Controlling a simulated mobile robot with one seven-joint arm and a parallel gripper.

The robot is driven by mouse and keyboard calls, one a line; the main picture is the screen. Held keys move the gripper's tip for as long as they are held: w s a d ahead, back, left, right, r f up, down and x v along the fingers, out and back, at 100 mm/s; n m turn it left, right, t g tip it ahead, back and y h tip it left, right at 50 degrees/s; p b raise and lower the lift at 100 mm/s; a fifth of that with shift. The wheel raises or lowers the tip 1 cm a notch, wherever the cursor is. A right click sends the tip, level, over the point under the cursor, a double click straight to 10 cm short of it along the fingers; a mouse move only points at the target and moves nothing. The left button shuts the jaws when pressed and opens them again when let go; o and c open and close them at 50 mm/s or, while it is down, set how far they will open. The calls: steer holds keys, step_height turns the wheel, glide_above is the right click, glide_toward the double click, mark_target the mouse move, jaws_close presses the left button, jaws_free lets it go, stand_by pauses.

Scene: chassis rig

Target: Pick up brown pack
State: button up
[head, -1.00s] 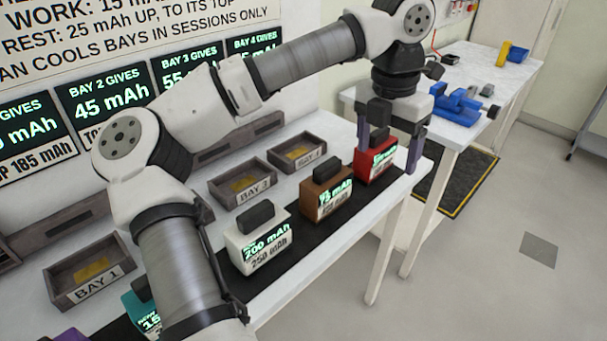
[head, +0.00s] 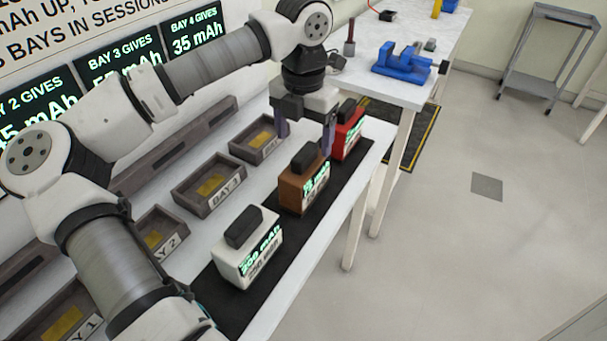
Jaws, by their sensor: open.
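The brown pack (head: 293,196) stands upright on the black mat, with a dark handle on top and a lit green readout on its front face. My gripper (head: 305,146) points down above and just behind the brown pack, between it and the red pack. Its two fingers are spread apart with nothing held between them. The right finger hides part of the space between the two packs. I cannot tell whether the fingers touch either pack.
The red pack (head: 354,140) stands close behind on the black mat (head: 222,305), and a white pack (head: 232,266) stands in front. Empty bay trays, such as bay 3 (head: 180,201), line the left. A blue vise (head: 402,66) sits on the far table.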

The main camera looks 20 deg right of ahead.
mark_target(305, 164)
steer(key=shift+d+f+p, duration=0.15)
steer(key=shift+f+p, duration=1.05)
steer(key=shift+f, duration=2.65)
steer(key=c, duration=1.4)
